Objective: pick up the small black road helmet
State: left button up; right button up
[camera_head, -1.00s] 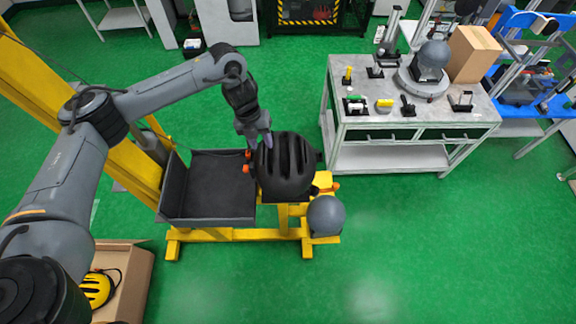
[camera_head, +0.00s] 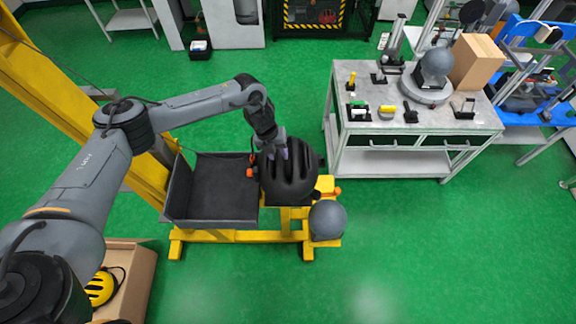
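The black road helmet (camera_head: 290,183) sits on the yellow stand of the drop tower, at the right of the dark tray. My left gripper (camera_head: 280,153) points down at the helmet's upper rear part, with its pale purple fingertips at or very near the shell. I cannot tell whether the fingers touch the helmet or how far apart they are. The helmet hides what is under it. My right gripper is not in view.
The dark tray (camera_head: 211,190) is empty. A grey headform (camera_head: 327,220) stands on the yellow base in front of the helmet. A yellow helmet (camera_head: 100,288) lies in a cardboard box (camera_head: 139,284). A workbench (camera_head: 350,140) stands at the right.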

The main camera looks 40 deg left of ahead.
pick_arm(q)
jog(key=shift+x, duration=0.9)
grip_shut()
